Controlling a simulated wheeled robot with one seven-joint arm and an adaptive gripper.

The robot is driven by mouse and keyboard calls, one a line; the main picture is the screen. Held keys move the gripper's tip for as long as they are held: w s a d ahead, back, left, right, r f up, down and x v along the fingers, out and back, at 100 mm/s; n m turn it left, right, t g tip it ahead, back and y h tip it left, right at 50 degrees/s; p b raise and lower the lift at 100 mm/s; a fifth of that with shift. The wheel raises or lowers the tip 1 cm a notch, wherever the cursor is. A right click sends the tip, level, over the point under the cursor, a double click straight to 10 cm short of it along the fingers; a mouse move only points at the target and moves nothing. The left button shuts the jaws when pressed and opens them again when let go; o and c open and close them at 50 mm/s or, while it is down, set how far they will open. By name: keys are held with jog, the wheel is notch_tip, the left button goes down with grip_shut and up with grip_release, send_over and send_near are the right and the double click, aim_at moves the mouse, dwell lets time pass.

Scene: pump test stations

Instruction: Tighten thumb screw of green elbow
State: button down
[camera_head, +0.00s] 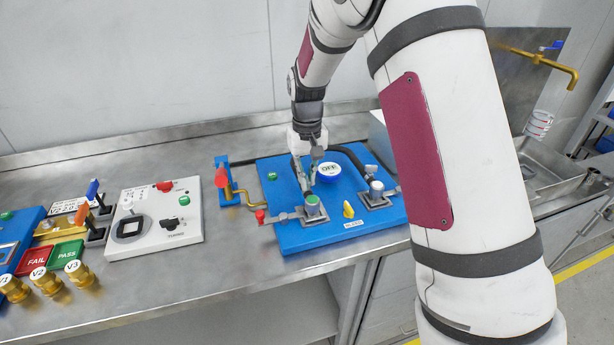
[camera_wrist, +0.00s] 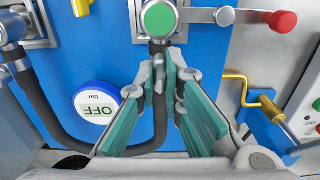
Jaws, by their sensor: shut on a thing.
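The green elbow (camera_head: 312,202) is a grey fitting with a green round top on the blue panel. In the wrist view its green top (camera_wrist: 159,18) is at the upper middle. My gripper (camera_head: 308,180) points down just behind the elbow. In the wrist view my gripper (camera_wrist: 165,78) has its teal-padded fingers closed around a small grey piece, the thumb screw (camera_wrist: 159,66), just below the green top. The fingertips hide most of the screw.
The blue panel (camera_head: 290,237) also carries a white OFF gauge (camera_head: 329,170), a second grey fitting (camera_head: 377,190), a yellow knob (camera_head: 348,209) and a red-tipped lever (camera_head: 260,216). A black hose curves around the gauge. A brass pipe (camera_wrist: 262,103) stands beside the panel.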

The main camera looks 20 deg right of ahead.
jog(key=c, duration=1.7)
grip_release()
notch_tip(320, 180, up, 12)
